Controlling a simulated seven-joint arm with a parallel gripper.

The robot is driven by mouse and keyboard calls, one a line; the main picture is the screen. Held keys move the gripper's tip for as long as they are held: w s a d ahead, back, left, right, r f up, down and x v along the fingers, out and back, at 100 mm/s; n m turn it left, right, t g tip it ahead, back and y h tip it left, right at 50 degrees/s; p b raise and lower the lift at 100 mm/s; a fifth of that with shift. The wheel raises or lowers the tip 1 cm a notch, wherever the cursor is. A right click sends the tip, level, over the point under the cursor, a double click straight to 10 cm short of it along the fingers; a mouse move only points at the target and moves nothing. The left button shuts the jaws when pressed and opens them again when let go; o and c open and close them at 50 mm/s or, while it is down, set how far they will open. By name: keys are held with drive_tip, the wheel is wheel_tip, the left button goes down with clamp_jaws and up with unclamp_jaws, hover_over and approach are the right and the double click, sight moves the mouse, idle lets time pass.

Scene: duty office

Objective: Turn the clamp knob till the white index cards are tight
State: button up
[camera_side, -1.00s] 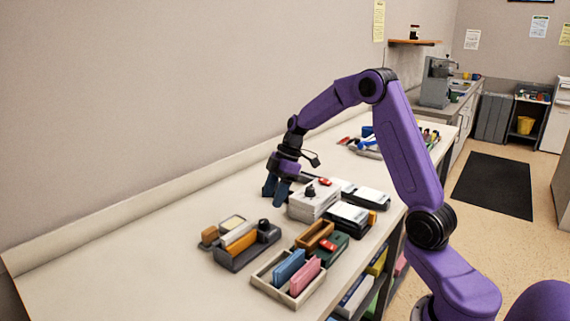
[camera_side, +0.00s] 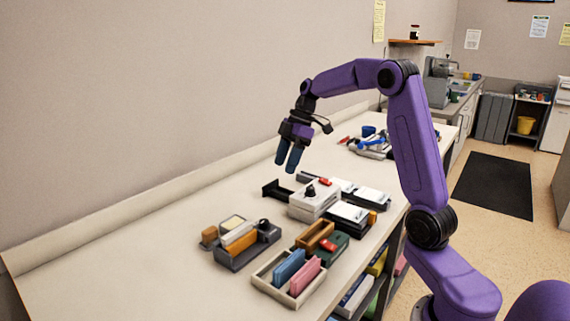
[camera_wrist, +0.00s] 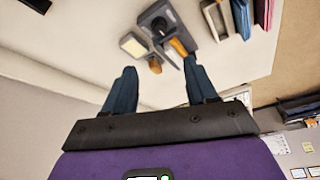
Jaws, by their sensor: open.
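My gripper (camera_side: 286,163) is open and empty, raised above the bench with its fingers pointing down. It also shows in the wrist view (camera_wrist: 160,72). Below it, a black T-shaped piece (camera_side: 276,188) lies beside a pale box (camera_side: 313,204) that has a black knob (camera_side: 310,191) on top. Nearer the camera is a grey holder (camera_side: 240,262) with a whitish block, an orange block (camera_side: 241,243), a wooden knob (camera_side: 209,236) and a black knob (camera_side: 264,225). White cards (camera_side: 348,212) lie on a black tray. I cannot tell which knob is the clamp's.
A cream tray (camera_side: 262,281) with blue and pink cards stands near the front edge, beside a wooden box (camera_side: 314,235) and a dark green box. A tray of tools (camera_side: 368,150) is farther back. The bench along the wall is clear.

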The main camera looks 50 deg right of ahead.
sight(264, 221)
drive_tip(key=w+a+r+g+h, duration=0.1)
drive_tip(key=w+a+g+h, duration=0.2)
drive_tip(key=a, duration=0.4)
drive_tip(key=shift+n+t+h, duration=0.4)
drive_tip(key=shift+t+h, duration=0.1)
drive_tip(key=shift+t, duration=0.2)
wheel_tip(264, 221, down, 17)
drive_tip(key=shift+s+d+f, duration=0.1)
drive_tip(key=shift+c, duration=0.3)
drive_tip(key=c, duration=1)
